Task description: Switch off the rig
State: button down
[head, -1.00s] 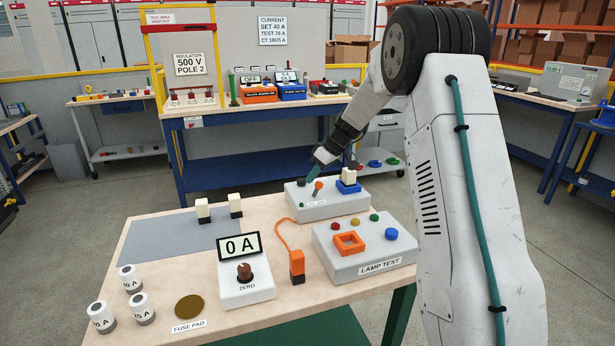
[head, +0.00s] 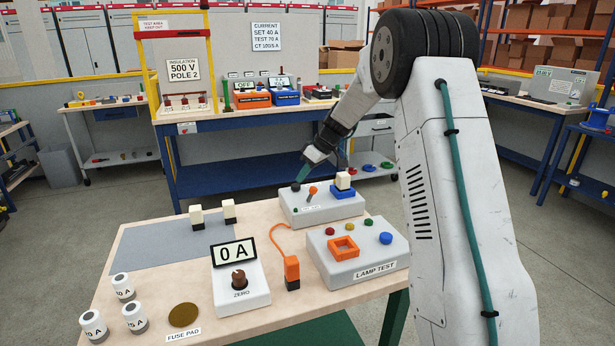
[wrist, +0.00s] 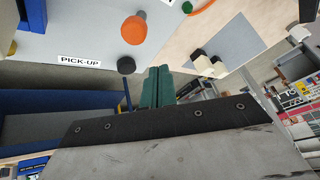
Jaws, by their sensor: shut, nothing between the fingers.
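The grey rig box (head: 325,208) stands at the back right of the near bench. It carries an orange-tipped lever (head: 312,190), a dark knob (head: 295,187), a green button (head: 295,210) and a blue socket (head: 343,192) with a cream block in it. In the wrist view the orange tip (wrist: 134,30), a dark round knob (wrist: 126,65) and a PICK-UP label (wrist: 80,60) show on the box. My gripper (head: 301,174) has its green fingers shut and empty, just above the dark knob. Contact cannot be told. The fingers also show in the wrist view (wrist: 158,85).
The meter (head: 240,285) reads 0 A. A LAMP TEST box (head: 345,270) and an orange plug (head: 292,270) on a cord stand in front of the rig. White fuses (head: 123,287), a brass fuse pad (head: 184,315) and a grey mat (head: 160,245) are at left.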

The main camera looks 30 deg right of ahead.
jog(key=d+r, duration=0.5)
jog(key=r, duration=0.3)
jog(key=shift+s, duration=0.45)
